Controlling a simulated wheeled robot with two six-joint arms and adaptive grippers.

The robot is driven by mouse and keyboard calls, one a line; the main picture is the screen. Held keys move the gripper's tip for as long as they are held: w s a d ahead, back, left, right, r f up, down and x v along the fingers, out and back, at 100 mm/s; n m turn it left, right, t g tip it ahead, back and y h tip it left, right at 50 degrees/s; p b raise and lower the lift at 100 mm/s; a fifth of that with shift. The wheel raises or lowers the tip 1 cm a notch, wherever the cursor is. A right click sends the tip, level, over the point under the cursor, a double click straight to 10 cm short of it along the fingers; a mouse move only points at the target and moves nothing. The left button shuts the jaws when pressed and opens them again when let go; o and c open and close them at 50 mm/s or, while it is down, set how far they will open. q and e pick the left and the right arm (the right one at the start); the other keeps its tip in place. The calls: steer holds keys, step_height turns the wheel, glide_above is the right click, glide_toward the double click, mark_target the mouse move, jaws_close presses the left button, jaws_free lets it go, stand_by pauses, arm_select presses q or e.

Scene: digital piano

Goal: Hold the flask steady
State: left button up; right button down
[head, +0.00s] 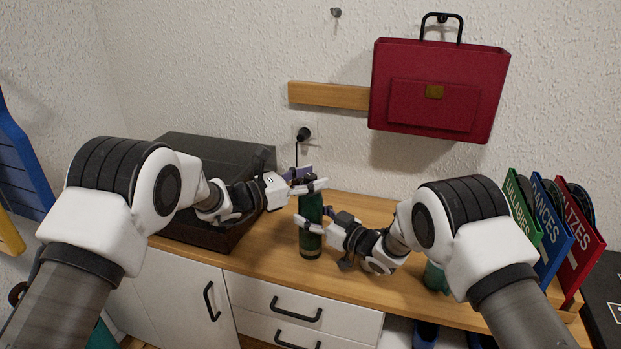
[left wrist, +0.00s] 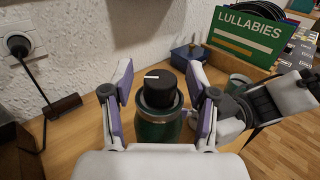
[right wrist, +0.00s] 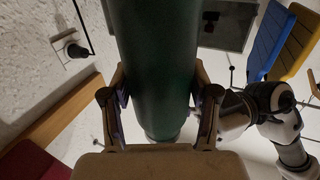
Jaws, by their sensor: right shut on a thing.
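The flask (head: 311,240) is dark green and looks upright over the wooden cabinet top; whether its base touches the wood is hard to tell. My right gripper (head: 314,223) is shut on the flask's body from the right, with a finger on either side in the right wrist view, where the green body (right wrist: 153,65) fills the middle. My left gripper (head: 307,180) is at the flask's top. In the left wrist view its fingers stand apart on both sides of the black cap (left wrist: 160,92), with gaps, not touching it. The cap has a white mark.
A black box (head: 185,148) stands at the left on the wooden top (head: 370,290). Green, blue and red folders (head: 552,225) stand at the right. A green mug (head: 435,278) is partly behind my right arm. A red case (head: 437,90) hangs on the wall above.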

arm_select(q)
jaws_close()
steer(key=shift+m+g, duration=0.3)
steer(key=shift+g, duration=0.1)
steer(key=shift+w+m+g+h, duration=0.1)
steer(key=shift+m+g+h, duration=0.55)
steer(key=shift+m+g, duration=0.85)
steer(key=shift+w+m+g+h, duration=0.1)
steer(key=shift+m+g+h, duration=0.7)
steer(key=shift+g, duration=1.3)
steer(key=shift+s+m+g, duration=0.15)
steer(key=shift+m+g, duration=0.25)
steer(key=shift+o, duration=0.3)
jaws_free()
steer(key=shift+a, duration=0.1)
